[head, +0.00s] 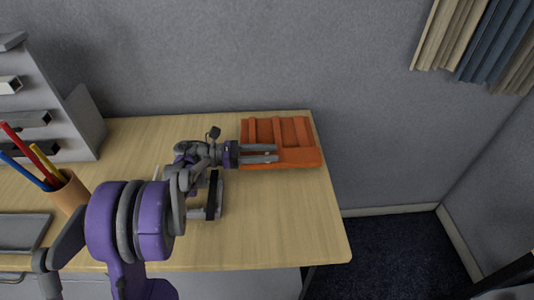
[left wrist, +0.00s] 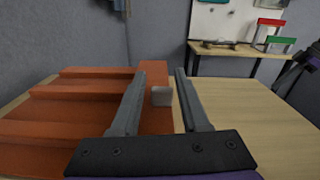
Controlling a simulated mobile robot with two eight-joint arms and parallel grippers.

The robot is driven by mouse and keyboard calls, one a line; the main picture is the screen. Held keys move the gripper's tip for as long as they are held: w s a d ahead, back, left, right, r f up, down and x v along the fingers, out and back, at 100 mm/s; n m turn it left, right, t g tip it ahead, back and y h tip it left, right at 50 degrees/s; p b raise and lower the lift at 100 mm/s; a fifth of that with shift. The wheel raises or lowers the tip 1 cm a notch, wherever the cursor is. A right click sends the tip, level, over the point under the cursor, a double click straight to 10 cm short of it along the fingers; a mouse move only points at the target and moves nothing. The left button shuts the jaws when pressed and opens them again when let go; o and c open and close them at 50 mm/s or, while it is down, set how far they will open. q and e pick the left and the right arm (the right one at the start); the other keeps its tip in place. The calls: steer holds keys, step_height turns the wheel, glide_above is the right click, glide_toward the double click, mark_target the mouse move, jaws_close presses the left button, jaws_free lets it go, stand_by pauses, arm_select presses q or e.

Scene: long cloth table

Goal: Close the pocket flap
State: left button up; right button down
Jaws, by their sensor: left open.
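An orange ridged piece (head: 294,134), which looks like the pocket item, lies at the far right corner of the table. Its near part is a smooth flat orange strip (head: 300,158); I cannot tell for sure whether this is the flap. My left gripper (head: 277,153) is open, with its fingers reaching over the left side of the orange piece. In the left wrist view the open fingers (left wrist: 160,74) stand either side of a small pale grey square (left wrist: 161,96) by the orange edge. The ridged part (left wrist: 60,105) fills the left there. My right gripper is not in view.
The wooden table (head: 300,220) is clear in front of the orange piece. Its right edge drops to a dark floor. A pencil cup (head: 70,190), a grey tray (head: 22,231) and a grey rack (head: 70,125) stand at the left. A grey wall is behind.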

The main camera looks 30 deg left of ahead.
mark_target(279, 152)
arm_select(q)
step_height(279, 152, up, 10)
steer(key=shift+f+p, duration=0.2)
steer(key=shift+p, duration=0.4)
steer(key=w+r+n+t+y+p, duration=0.35)
steer(key=r+n+t+y, duration=0.75)
steer(key=n, duration=0.9)
steer(key=s+f+n+g+y+p, duration=0.2)
steer(key=s+f+n+g+y, duration=0.8)
steer(key=n, duration=1)
steer(key=s+d+f+n+g+h, duration=0.1)
steer(key=s+d+f+n+h, duration=0.1)
steer(key=s+d+f, duration=0.1)
steer(key=s+d+f+n+g+h+p, duration=0.1)
steer(key=s+d+f+n+g, duration=0.1)
steer(key=s+f, duration=0.4)
steer(key=s+d+f+n+g+h, duration=0.1)
steer(key=s+d+f+n+h, duration=0.1)
steer(key=s+d+f, duration=0.2)
steer(key=shift+s+d+f+g+h+p, duration=0.1)
steer(key=shift+s+f+g+h+p, duration=0.1)
steer(key=shift+s, duration=0.5)
steer(key=shift+s+d+f+g+h+p, duration=0.1)
steer(key=shift+s+f+g+p, duration=0.1)
steer(key=shift+s, duration=0.5)
